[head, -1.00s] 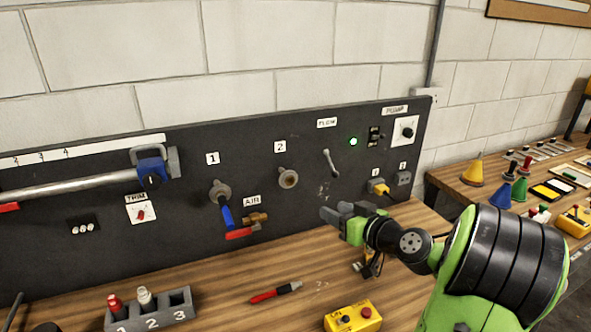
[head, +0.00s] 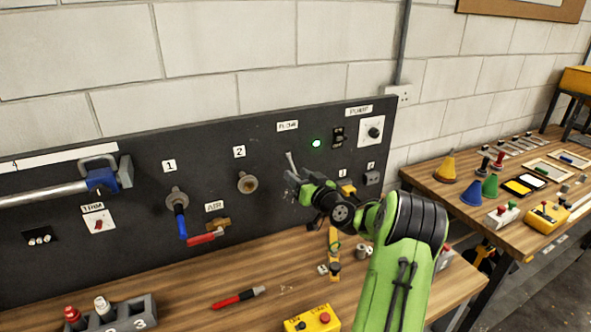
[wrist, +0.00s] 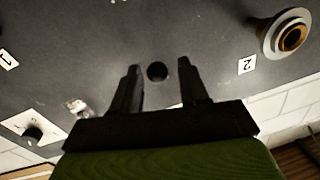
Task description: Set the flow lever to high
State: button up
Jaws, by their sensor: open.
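The flow lever (head: 291,161) is a slim grey handle on the dark panel, below the FLOW label (head: 287,126) in the head view. Its upper part shows, slanting slightly down to the right. Its lower end is hidden behind my gripper (head: 291,183), which is at the panel over that end. In the wrist view my gripper (wrist: 160,88) is open, with a dark round spot (wrist: 157,71) between its fingers. I cannot tell whether that spot is the lever's end or a part of the panel. Contact with the lever cannot be made out.
A lit green lamp (head: 316,143) and the pump dial (head: 374,132) are right of the lever. Port 2 (head: 247,183) is to its left, and a red air handle (head: 205,238) is lower left. A yellow button box (head: 312,320) and a red marker (head: 238,298) lie on the bench.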

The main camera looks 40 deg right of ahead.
jog(key=shift+w+d, duration=0.25)
jog(key=shift+w, duration=0.65)
jog(key=shift+f, duration=0.1)
grip_shut()
